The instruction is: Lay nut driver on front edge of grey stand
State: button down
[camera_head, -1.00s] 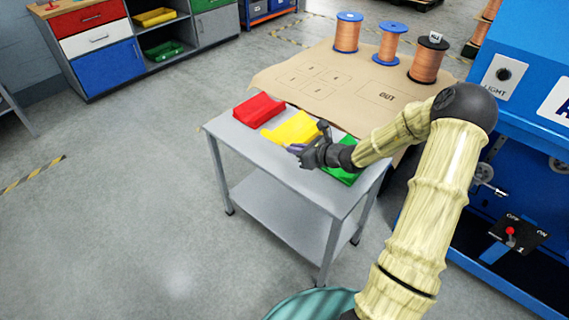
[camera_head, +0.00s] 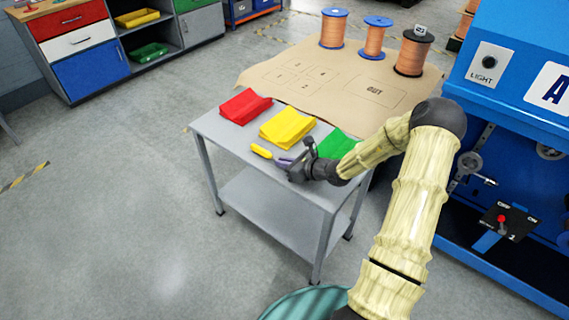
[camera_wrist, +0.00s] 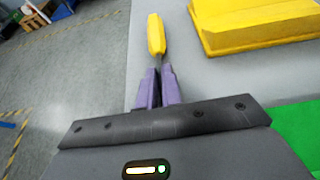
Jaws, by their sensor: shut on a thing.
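The nut driver (camera_head: 261,151) has a yellow handle and a thin metal shaft. In the wrist view its handle (camera_wrist: 156,34) points away from me and its shaft runs back between my purple fingers. My gripper (camera_head: 286,161) is shut on the shaft, over the front part of the grey stand (camera_head: 230,138). The driver is held roughly level, close to the stand's top near its front edge. I cannot tell whether it touches the surface. The stand's top also shows in the wrist view (camera_wrist: 225,82).
Red (camera_head: 245,107), yellow (camera_head: 287,127) and green (camera_head: 338,145) bins stand behind my gripper on the stand. A brown mat (camera_head: 350,80) with copper spools (camera_head: 374,40) lies beyond. A blue machine (camera_head: 520,70) is at right. Open floor lies left.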

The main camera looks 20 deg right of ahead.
jog(key=c, duration=1.6)
grip_release()
jog(key=shift+r, duration=0.1)
jog(key=p+v, duration=0.2)
jog(key=v, duration=1)
